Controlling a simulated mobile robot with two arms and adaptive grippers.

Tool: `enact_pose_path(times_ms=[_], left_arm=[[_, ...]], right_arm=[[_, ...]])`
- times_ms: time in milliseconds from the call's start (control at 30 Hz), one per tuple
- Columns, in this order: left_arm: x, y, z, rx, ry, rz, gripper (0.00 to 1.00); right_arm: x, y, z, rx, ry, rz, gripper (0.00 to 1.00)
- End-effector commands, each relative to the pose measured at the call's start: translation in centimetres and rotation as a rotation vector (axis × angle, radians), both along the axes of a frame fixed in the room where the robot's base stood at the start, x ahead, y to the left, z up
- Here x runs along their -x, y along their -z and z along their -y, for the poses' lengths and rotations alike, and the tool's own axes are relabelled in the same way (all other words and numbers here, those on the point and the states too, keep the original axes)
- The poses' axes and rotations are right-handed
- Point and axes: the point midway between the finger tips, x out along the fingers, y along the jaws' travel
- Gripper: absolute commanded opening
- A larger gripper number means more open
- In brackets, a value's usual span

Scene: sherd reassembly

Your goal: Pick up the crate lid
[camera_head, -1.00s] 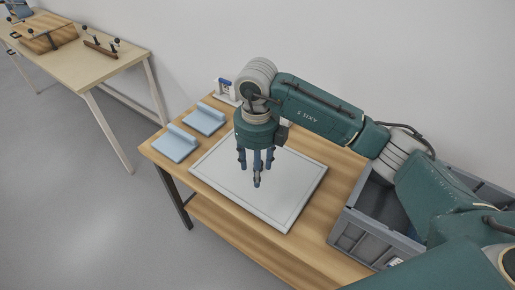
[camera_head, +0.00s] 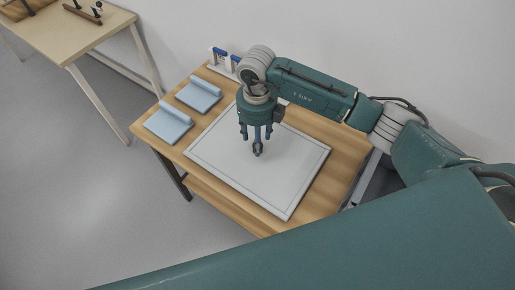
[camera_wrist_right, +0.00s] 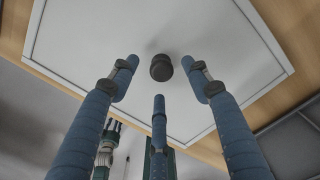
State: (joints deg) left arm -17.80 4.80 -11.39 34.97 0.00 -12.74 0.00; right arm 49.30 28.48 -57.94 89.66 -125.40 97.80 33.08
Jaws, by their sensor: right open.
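The crate lid (camera_head: 290,180) is a flat pale grey panel with a thin dark border line, lying flat on the wooden table. In the wrist view the lid (camera_wrist_right: 100,40) fills the upper middle, with a dark round knob (camera_wrist_right: 161,67) on it. My right gripper (camera_head: 257,146) points down over the middle of the lid. In the wrist view its blue fingers (camera_wrist_right: 160,85) are spread and empty, with the knob between and just beyond their tips. I cannot tell whether the fingertips touch the lid.
Two light blue rests (camera_head: 168,124) (camera_head: 199,97) lie on the table left of the lid. A white stand with blue parts (camera_head: 222,62) is behind. A grey crate (camera_head: 372,180) is mostly hidden at right. A second table (camera_head: 75,35) stands far left. My green arm link crosses the foreground.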

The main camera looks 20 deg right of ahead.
Motion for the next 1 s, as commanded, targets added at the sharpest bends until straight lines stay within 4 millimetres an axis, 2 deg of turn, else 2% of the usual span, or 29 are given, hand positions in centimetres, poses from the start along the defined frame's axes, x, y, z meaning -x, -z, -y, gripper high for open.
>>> enact_pose_path(times_ms=[33, 100, 200, 467, 700, 1000], left_arm=[[-1.1, -0.8, 0.1, 0.001, 0.0, 0.015, 0.41], [-2.3, -1.0, 0.2, 0.004, 0.0, 0.033, 0.41], [-3.2, -1.2, 0.4, 0.007, 0.0, 0.047, 0.41], [-2.0, -1.0, 0.6, 0.008, -0.001, 0.029, 0.41], [-1.0, -1.0, 0.5, 0.006, -0.001, 0.015, 0.41], [-1.1, -1.0, 0.6, 0.008, 0.001, 0.017, 0.41]], right_arm=[[0.1, 0.5, 0.2, 0.001, 0.002, -0.004, 0.48], [0.1, 1.7, 0.1, -0.001, 0.0, -0.003, 0.48], [0.0, 2.7, 0.2, 0.001, 0.0, -0.002, 0.48], [0.0, 3.0, 0.2, 0.0, -0.001, 0.001, 0.48], [0.0, 3.0, 0.2, 0.0, 0.0, 0.001, 0.02], [-0.1, 2.9, 0.2, -0.001, 0.0, 0.002, 0.0]])
